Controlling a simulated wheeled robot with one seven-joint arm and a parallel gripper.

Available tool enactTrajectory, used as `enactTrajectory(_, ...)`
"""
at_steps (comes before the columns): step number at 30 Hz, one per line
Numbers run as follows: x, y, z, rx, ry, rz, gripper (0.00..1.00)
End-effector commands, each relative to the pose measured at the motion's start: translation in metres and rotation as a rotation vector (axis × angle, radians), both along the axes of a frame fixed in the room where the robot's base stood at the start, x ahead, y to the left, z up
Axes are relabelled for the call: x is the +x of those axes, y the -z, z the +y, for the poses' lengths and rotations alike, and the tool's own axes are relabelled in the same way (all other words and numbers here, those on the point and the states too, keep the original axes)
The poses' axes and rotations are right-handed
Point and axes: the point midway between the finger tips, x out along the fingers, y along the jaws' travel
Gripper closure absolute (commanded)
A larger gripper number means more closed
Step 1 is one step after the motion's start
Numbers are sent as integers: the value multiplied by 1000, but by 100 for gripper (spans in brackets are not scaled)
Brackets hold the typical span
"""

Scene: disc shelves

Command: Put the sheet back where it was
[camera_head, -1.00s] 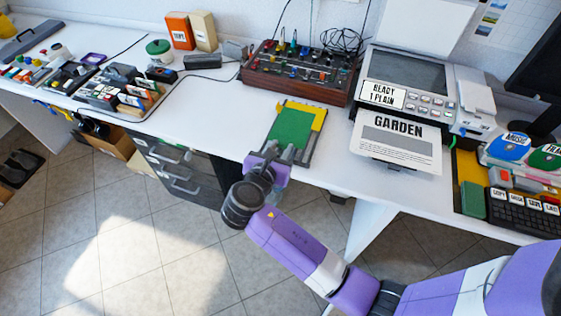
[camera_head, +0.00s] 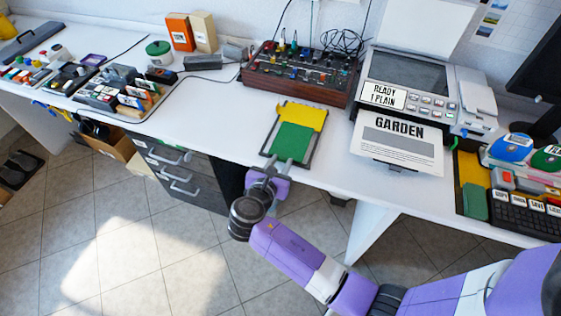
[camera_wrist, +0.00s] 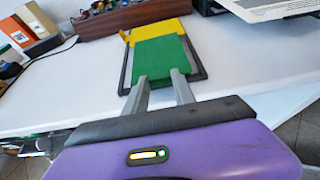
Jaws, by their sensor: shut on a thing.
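A flat green sheet (camera_head: 292,139) lies over the near part of a dark-framed tray (camera_head: 265,150) on the white desk. A yellow sheet (camera_head: 303,112) shows beyond it in the same tray. My gripper (camera_head: 284,164) is at the near edge of the green sheet, its two fingers shut on it. The wrist view shows the green sheet (camera_wrist: 160,62) at the fingertips of my gripper (camera_wrist: 160,76), with the yellow sheet (camera_wrist: 158,30) behind. The exact grip on the edge is too small to see. A white sheet marked GARDEN (camera_head: 398,142) lies on the printer's front.
The printer (camera_head: 420,80) with a READY 1 PLAIN label stands right of the tray. A wooden mixer box (camera_head: 297,84) stands behind it. A keyboard and discs (camera_head: 512,148) are at the far right. The desk left of the tray is clear (camera_head: 205,110).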

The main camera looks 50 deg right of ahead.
Motion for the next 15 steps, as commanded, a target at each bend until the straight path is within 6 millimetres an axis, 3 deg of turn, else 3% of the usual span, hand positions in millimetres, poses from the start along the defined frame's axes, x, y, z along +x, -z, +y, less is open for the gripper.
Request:
enactTrajectory(5, 0, 5, 0, -1, -1, 2, 100)
enactTrajectory(6, 0, 5, 0, 0, 0, 1, 61)
enactTrajectory(8, 0, 5, 0, 0, 0, 1, 49)
enactTrajectory(15, 0, 4, 0, 0, 0, 1, 47)
